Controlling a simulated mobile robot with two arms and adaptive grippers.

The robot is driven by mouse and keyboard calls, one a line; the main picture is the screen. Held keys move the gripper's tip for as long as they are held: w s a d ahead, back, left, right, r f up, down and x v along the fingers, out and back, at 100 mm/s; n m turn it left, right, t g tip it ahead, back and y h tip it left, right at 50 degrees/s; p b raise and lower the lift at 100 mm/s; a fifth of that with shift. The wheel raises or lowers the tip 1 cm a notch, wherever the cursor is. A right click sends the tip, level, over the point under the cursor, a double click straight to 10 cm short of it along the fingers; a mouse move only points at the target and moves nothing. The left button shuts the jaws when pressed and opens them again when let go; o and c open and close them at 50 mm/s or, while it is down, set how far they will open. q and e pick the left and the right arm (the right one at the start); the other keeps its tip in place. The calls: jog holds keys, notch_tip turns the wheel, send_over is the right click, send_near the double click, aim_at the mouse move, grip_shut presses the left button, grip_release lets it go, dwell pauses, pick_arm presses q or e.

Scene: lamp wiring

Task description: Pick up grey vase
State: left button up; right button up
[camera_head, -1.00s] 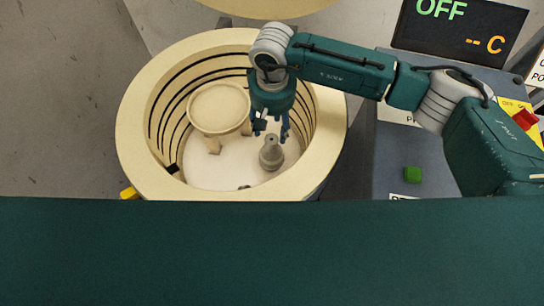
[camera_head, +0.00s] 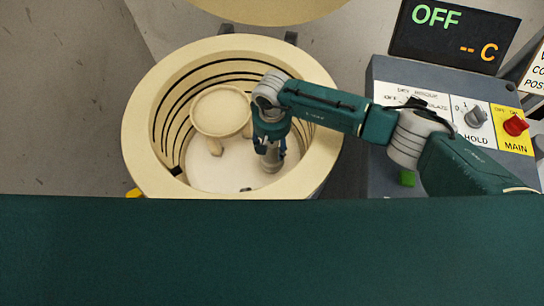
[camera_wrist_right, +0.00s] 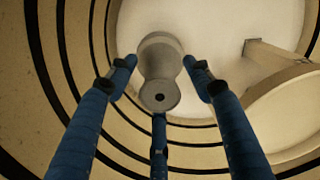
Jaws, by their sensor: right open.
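The grey vase (camera_head: 271,166) stands on the pale floor inside the round kiln (camera_head: 142,130), right of its middle. In the right wrist view the narrow-necked vase (camera_wrist_right: 160,60) shows from above, with a small dark hole in its top. My right gripper (camera_head: 269,150) reaches down into the kiln right over the vase and hides part of it. Its blue fingers (camera_wrist_right: 158,88) are open, spread around the vase's top on several sides. I cannot tell whether any finger touches it. My left gripper is not in view.
A round cream shelf (camera_head: 220,110) on short legs stands in the kiln just left of my gripper. The kiln's grooved wall is close on the right. A control panel with a display (camera_head: 457,35) reading OFF and a red switch (camera_head: 515,125) is at the right.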

jog(key=shift+r, duration=0.1)
grip_shut()
